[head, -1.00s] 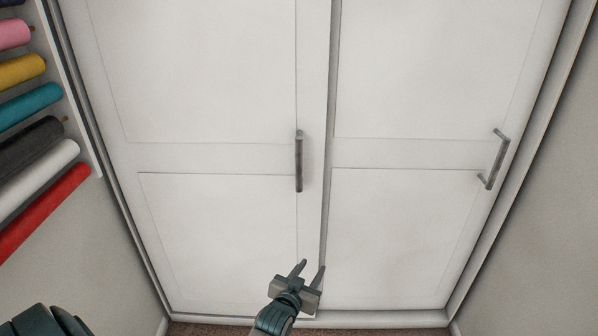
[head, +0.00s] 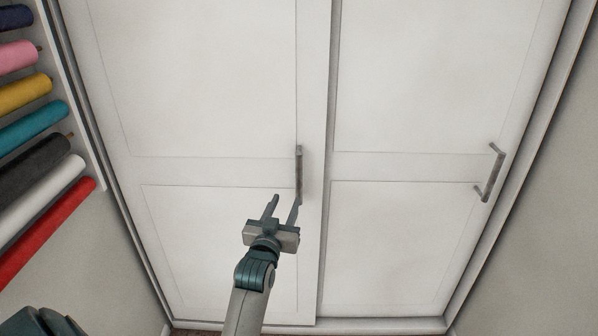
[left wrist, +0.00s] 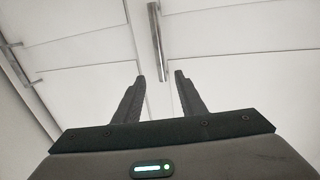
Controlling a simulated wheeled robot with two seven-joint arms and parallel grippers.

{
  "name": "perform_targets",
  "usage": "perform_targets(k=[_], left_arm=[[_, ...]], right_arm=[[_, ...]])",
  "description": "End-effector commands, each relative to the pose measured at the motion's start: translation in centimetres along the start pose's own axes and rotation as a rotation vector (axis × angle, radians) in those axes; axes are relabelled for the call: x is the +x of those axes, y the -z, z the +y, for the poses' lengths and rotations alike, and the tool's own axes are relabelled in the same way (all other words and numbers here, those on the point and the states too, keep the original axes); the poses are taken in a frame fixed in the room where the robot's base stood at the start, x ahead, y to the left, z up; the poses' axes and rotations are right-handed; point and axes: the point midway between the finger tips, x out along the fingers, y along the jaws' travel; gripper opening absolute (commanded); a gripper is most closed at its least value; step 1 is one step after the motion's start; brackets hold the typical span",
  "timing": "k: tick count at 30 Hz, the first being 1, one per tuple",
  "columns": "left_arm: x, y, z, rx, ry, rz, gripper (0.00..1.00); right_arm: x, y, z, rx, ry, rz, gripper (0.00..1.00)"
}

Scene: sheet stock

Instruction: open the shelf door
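The shelf front has two white panelled doors side by side. Both appear shut. The left door (head: 210,80) has a grey vertical bar handle (head: 299,175) near its right edge. The right door (head: 430,80) has a grey bar handle (head: 490,172) near its right edge. My left gripper (head: 285,203) is open and empty, just below and left of the left door's handle in the head view. In the left wrist view the handle (left wrist: 158,42) lies beyond the fingertips, roughly in line with the gap between them. Contact is not visible. My right gripper is not in view.
Several coloured rolls, among them a red roll (head: 45,235) and a teal roll (head: 35,125), stick out on a rack at the left. A plain wall (head: 545,240) stands at the right. The space before the right door is clear.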

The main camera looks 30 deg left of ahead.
Motion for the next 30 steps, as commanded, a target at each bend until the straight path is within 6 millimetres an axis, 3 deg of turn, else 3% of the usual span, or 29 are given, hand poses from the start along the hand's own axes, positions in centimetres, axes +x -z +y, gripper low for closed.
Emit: perform_targets(k=[8, 30], left_arm=[[3.1, 0.3, 0.0, -0.001, 0.0, 0.0, 0.37], [14.6, 0.2, 0.0, 0.0, 0.001, -0.001, 0.37]], right_arm=[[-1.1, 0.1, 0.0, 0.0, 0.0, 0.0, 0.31], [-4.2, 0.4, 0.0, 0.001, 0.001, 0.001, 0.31]])
